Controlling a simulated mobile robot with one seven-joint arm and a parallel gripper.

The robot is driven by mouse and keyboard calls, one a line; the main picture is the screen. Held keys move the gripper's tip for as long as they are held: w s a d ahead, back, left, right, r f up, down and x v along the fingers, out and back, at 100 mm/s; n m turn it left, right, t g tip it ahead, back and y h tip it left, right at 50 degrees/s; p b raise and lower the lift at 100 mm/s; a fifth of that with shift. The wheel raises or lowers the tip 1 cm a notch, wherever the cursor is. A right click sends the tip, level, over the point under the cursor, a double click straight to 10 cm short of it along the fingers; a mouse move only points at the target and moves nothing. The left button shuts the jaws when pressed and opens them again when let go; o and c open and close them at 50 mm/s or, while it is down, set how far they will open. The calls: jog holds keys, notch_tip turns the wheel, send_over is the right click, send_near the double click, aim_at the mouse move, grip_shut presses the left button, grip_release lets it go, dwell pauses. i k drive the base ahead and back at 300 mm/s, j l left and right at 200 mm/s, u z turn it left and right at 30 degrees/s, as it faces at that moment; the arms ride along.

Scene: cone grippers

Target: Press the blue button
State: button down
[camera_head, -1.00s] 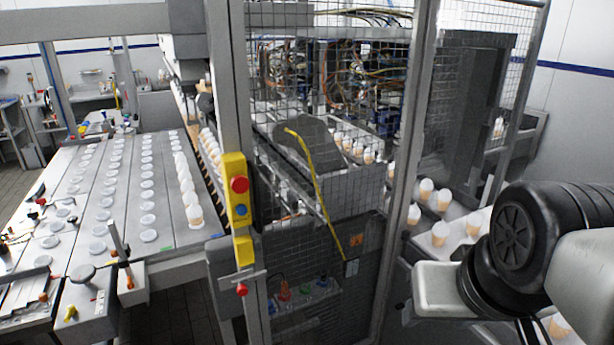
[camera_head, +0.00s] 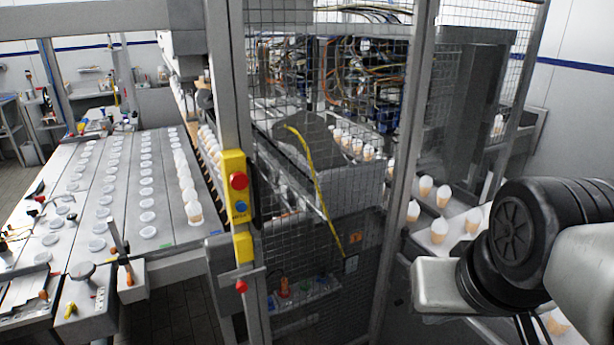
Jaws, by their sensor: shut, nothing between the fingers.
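The blue button (camera_head: 240,207) is a small round button on a yellow control box (camera_head: 232,165). It sits just below a larger red button (camera_head: 238,181). The box is mounted on a grey upright post left of the picture's centre. The button's face is in clear view, with nothing in front of it. My arm shows at the right edge as a black joint and pale links, well to the right of the button. My gripper's fingers do not show in this view.
A wire mesh fence (camera_head: 320,180) stands right of the post. A long table (camera_head: 120,200) with rows of white lids stands at left. Several filled cones stand near my arm.

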aim_at(240, 206)
jog(key=u, duration=0.4)
jog(key=i+u, duration=0.1)
jog(key=u, duration=0.3)
jog(key=i+u, duration=0.1)
jog(key=u, duration=0.65)
jog(key=i+j, duration=0.05)
